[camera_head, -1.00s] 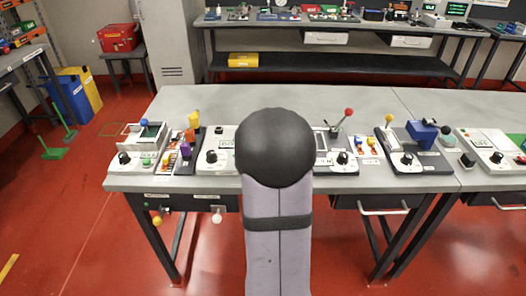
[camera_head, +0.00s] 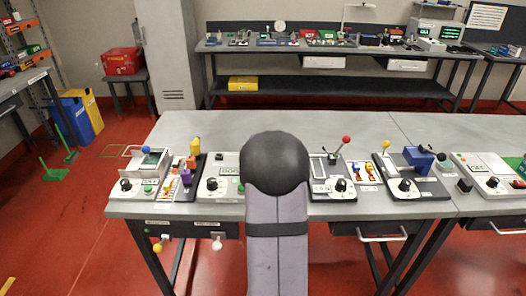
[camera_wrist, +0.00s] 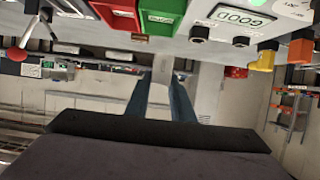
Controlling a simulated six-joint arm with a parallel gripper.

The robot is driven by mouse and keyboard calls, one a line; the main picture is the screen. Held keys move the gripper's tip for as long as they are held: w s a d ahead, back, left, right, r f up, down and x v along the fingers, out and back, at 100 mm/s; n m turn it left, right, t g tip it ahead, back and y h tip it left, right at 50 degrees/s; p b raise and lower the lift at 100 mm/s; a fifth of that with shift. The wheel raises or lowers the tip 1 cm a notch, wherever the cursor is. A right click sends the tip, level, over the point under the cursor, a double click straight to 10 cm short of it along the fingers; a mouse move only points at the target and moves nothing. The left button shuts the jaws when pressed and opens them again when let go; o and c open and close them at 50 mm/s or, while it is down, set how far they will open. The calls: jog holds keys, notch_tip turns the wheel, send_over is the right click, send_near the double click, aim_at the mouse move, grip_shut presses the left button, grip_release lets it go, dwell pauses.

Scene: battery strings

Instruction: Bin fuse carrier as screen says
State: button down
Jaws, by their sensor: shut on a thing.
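My gripper (camera_wrist: 160,103) shows in the wrist view as two dark blue-grey fingers, with a pale grey piece (camera_wrist: 159,95), seemingly the fuse carrier, between them. The tips and the piece's far end are hard to make out. The wrist view also shows a screen (camera_wrist: 241,18) reading GOOD on a pale panel. A red bin (camera_wrist: 118,13) and a green bin (camera_wrist: 160,16), each with a small label, stand left of it.
The grey bench (camera_head: 350,128) carries several panels with knobs and levers. A yellow block (camera_wrist: 262,58) and an orange block (camera_wrist: 300,50) are right of the screen in the wrist view. A red-knobbed lever (camera_head: 346,140) stands right of my arm. The bench's rear strip is clear.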

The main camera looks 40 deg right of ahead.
jog(key=w+d+f+p, duration=0.1)
jog(key=w+d+p, duration=0.1)
jog(key=w+d, duration=0.2)
jog(key=shift+d+f, duration=0.15)
jog(key=shift+d, duration=0.65)
jog(key=shift+f, duration=0.1)
notch_tip(320, 180, down, 8)
jog(key=b, duration=0.8)
jog(key=shift+f, duration=0.2)
jog(key=shift+s+f+b, duration=0.1)
jog(key=shift+f+b, duration=0.2)
jog(key=shift+b, duration=0.05)
dwell(0.9)
jog(key=c, duration=1.5)
grip_release()
jog(key=shift+o, duration=0.2)
jog(key=shift+a, duration=0.1)
